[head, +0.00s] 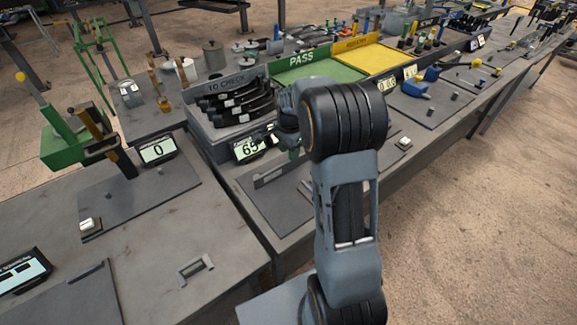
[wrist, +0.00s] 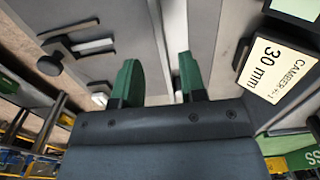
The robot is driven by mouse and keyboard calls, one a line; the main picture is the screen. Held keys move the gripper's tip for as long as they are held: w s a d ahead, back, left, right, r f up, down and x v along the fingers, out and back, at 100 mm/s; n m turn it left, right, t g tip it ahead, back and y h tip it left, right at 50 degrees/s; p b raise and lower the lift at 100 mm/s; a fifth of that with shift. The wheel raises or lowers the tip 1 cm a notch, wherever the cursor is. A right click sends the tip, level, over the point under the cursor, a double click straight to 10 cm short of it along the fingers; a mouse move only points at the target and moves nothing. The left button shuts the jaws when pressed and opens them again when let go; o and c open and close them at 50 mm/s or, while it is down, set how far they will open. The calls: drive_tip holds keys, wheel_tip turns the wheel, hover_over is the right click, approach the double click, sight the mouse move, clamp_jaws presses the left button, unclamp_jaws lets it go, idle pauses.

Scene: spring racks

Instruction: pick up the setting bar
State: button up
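My gripper shows in the wrist view (wrist: 160,85) with two green fingertips spread apart and nothing visibly held between them. It is over a grey bench plate; in the head view my arm hides most of it. I cannot tell for sure which thing is the setting bar. A small grey bar with raised ends (head: 195,268) lies on the near bench in the head view, apart from the gripper. In the wrist view a dark slotted bar-like piece (wrist: 72,45) lies left of the fingers, not touching them.
A rack of black curved springs (head: 235,105) stands behind a display reading 65 (head: 250,148). Green (head: 318,73) and yellow (head: 370,60) trays are farther back. Another display reads 0 (head: 157,150). A 30 mm card (wrist: 276,70) is right of the gripper. The floor at right is clear.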

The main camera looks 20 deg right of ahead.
sight(287, 163)
drive_tip(key=shift+w+f+p, duration=0.1)
drive_tip(key=shift+f+p, duration=0.3)
drive_tip(key=shift+f, duration=2.2)
drive_tip(key=shift+c, duration=0.2)
clamp_jaws()
drive_tip(key=shift+r, duration=0.1)
